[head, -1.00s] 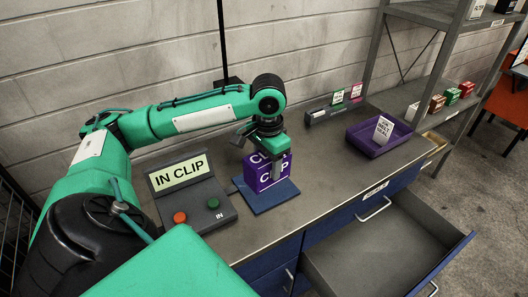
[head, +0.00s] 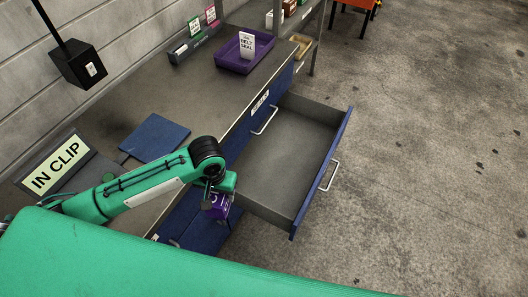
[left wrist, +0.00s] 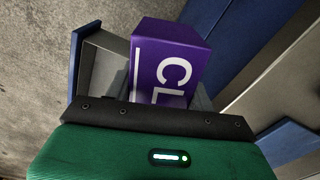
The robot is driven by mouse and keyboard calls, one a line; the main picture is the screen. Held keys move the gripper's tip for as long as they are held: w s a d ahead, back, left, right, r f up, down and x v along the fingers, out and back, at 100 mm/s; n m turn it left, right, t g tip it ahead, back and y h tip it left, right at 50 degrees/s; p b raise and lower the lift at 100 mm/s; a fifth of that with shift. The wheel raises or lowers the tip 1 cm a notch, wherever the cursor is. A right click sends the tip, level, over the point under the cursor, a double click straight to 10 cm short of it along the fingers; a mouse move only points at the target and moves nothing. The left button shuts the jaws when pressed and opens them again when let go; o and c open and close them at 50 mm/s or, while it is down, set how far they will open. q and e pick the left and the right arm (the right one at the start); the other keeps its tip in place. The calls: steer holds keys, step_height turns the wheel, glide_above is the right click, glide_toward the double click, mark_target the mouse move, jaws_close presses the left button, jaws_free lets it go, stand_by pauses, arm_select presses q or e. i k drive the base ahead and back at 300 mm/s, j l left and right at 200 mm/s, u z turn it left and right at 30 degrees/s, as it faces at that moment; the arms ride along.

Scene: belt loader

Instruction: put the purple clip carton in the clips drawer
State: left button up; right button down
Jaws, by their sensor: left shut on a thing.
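My left gripper (head: 216,198) is shut on the purple clip carton (head: 217,208), which is partly hidden by the arm in the head view. The carton, with white letters, also fills the middle of the left wrist view (left wrist: 172,62). It is held just off the bench front, beside the near left corner of an open drawer. The open drawer (head: 290,150) has a grey empty inside and a blue front with a metal handle. I cannot read a label that names this drawer. My right gripper is not in view.
A blue mat (head: 154,137) lies bare on the bench, near the IN CLIP sign (head: 56,168). A purple tray (head: 238,62) with a white card stands at the far end of the bench. Free floor lies right of the drawer.

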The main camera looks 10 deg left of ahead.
mark_target(282, 158)
steer(key=i+l, duration=1)
steer(key=l, duration=0.2)
steer(key=i+l+u, duration=0.3)
steer(key=l+u, duration=0.25)
steer(key=i+l+u, duration=0.3)
steer(key=i+u, duration=0.35)
steer(key=u, duration=0.15)
